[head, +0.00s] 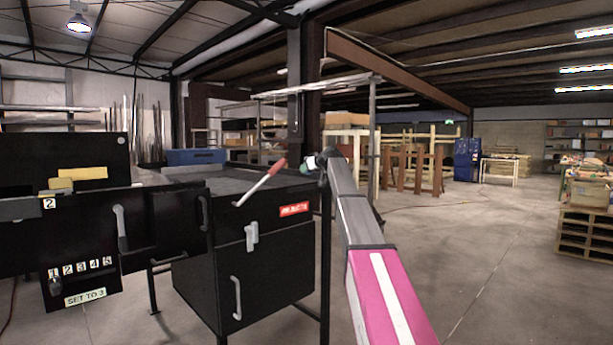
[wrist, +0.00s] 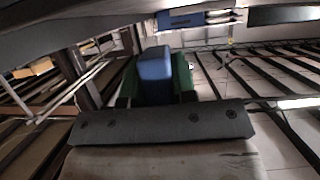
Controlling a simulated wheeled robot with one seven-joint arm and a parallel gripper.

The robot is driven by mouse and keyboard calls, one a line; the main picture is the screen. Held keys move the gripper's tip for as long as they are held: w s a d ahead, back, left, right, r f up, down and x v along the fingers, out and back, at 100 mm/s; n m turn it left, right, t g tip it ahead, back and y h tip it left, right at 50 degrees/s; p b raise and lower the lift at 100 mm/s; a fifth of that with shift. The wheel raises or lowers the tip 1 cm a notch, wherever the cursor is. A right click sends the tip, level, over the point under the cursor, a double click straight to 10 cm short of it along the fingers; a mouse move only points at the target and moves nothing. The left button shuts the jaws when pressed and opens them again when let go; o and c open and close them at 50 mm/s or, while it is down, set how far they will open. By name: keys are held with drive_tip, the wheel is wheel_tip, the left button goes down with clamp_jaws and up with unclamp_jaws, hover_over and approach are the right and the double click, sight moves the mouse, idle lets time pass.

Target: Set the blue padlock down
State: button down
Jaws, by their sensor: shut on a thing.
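My gripper (wrist: 157,88) shows in the wrist view with green fingers on both sides of a blue block-shaped thing, which I take as the blue padlock (wrist: 156,70). It is shut on it. No shackle shows, and the padlock's lower part is hidden by the gripper body. In the head view my gripper (head: 312,163) is small at the end of my raised arm, by the right end of the black bench (head: 240,181). The padlock cannot be made out there.
A red lever with a pale rod (head: 263,182) stands close left of my gripper. A blue box (head: 196,157) lies at the back of the bench. A black cabinet (head: 270,280) with grey handles is below. Open floor (head: 490,260) lies to the right.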

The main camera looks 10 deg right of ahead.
drive_tip(key=shift+f, duration=1.25)
drive_tip(key=shift+f, duration=0.6)
drive_tip(key=c, duration=0.9)
unclamp_jaws()
drive_tip(key=shift+r, duration=0.25)
drive_tip(key=v, duration=1.2)
drive_tip(key=shift+r, duration=0.4)
